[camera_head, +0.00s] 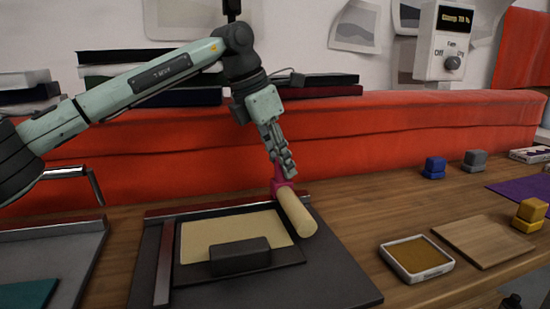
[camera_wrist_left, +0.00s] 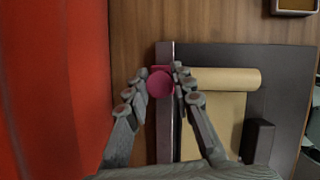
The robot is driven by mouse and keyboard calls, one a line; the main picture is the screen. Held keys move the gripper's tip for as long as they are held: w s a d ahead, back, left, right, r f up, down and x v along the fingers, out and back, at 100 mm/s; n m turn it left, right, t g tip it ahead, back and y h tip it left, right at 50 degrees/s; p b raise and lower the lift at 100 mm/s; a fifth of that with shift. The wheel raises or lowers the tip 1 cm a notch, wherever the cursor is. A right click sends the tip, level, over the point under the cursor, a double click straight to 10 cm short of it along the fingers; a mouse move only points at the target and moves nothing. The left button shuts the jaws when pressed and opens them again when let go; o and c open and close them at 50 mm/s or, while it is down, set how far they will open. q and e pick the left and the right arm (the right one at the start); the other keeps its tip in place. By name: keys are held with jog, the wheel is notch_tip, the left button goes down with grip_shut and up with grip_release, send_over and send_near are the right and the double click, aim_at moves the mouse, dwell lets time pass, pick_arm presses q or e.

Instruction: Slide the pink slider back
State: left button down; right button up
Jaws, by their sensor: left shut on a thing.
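The pink slider (camera_head: 279,182) is at the back right of the dark press board (camera_head: 340,285), at the far end of a cream roller (camera_head: 297,212). My left gripper (camera_head: 284,172) reaches down to it from above, shut on the slider. In the left wrist view the slider's round pink top (camera_wrist_left: 159,84) sits between the fingers of my left gripper (camera_wrist_left: 156,80). The roller (camera_wrist_left: 228,79) extends to the right there. A cream sheet (camera_head: 225,233) and a dark block (camera_head: 239,256) lie on the board. My right gripper is not in view.
A red padded ledge (camera_head: 420,120) runs behind the table, close to my left gripper. A small tray (camera_head: 416,258) and a wooden board (camera_head: 484,241) lie to the right. Blue (camera_head: 434,167) and yellow (camera_head: 530,215) blocks stand farther right.

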pick_arm(q)
jog(key=shift+w+d, duration=0.2)
jog(key=shift+d, duration=0.7)
jog(key=c, duration=1.3)
grip_release()
jog(key=v, duration=1.2)
jog(key=shift+s+a, duration=0.1)
